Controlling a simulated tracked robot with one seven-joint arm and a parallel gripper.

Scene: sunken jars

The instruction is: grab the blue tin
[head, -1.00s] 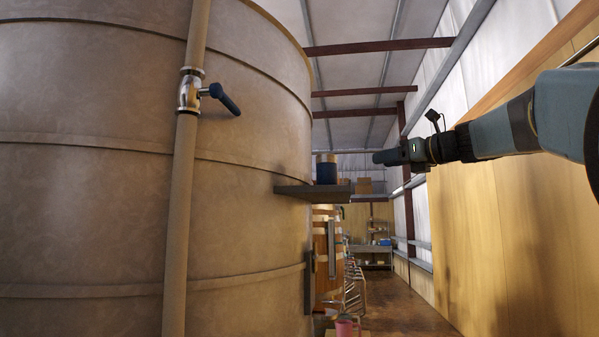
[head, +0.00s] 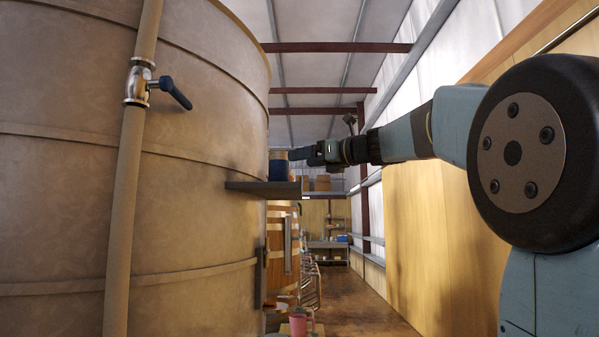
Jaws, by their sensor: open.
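The blue tin (head: 277,171) stands upright on a dark ledge (head: 255,188) fixed to the side of the large tank. It is dark blue below with a tan-brown upper part. My gripper (head: 293,154) reaches in from the right, pointing left, with its tip at the tin's upper right edge in the picture. I cannot tell whether it touches the tin or how they differ in depth. The jaws show side-on and small, open, with nothing seen between them.
The large tank (head: 60,210) fills the left, with a pipe and a blue-handled valve (head: 150,85) on it. A wooden wall (head: 425,240) runs along the right. Boxes (head: 321,184) show beyond the ledge. A pink pot (head: 298,324) is low down. The aisle floor is open.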

